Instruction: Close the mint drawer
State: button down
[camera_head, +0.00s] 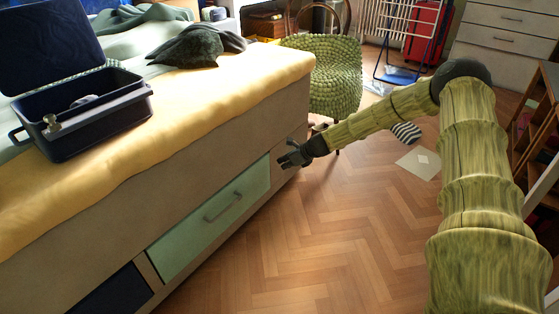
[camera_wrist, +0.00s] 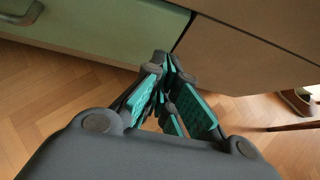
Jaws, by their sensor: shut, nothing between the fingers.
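The mint drawer (camera_head: 192,236) is a pale green front with a grey bar handle (camera_head: 223,207), low in the side of the bed. It looks nearly flush with the panels around it; I cannot tell whether a small gap is left. In the wrist view the mint drawer (camera_wrist: 95,32) fills the upper left, with its handle (camera_wrist: 22,12) at the corner. My gripper (camera_head: 284,158) is by the bed side, just right of the drawer's right end. In the wrist view my gripper (camera_wrist: 165,72) is shut and empty, its teal-padded fingers close to the drawer's right edge.
A dark blue drawer (camera_head: 110,295) is left of the mint one. An open dark case (camera_head: 95,130) and a dark grey cloth (camera_head: 200,45) lie on the bed (camera_head: 190,95). A green knobbly chair (camera_head: 335,80) stands behind my gripper. The wooden floor (camera_head: 330,240) in front is clear.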

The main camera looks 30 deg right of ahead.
jog(key=p+v, duration=0.3)
jog(key=v, duration=0.5)
jog(key=shift+r, duration=0.3)
jog(key=shift+s, duration=0.1)
jog(key=s+a+f+n+g+h, duration=0.1)
jog(key=s+a+f+n+g, duration=0.2)
jog(key=s+a+f+n, duration=0.6)
jog(key=s+a+f+n+g+h, duration=0.1)
jog(key=s+a+f+n+g, duration=0.3)
jog(key=s+a+f, duration=0.6)
jog(key=s+a+n+g+h, duration=0.1)
jog(key=s+a+n, duration=0.3)
jog(key=s+n, duration=0.85)
jog(key=s+a+n+h, duration=0.1)
jog(key=s+a+n, duration=0.35)
jog(key=s, duration=1.55)
notch_tip(320, 180, up, 37)
jog(key=p, duration=3.6)
jog(key=shift+d+n, duration=0.3)
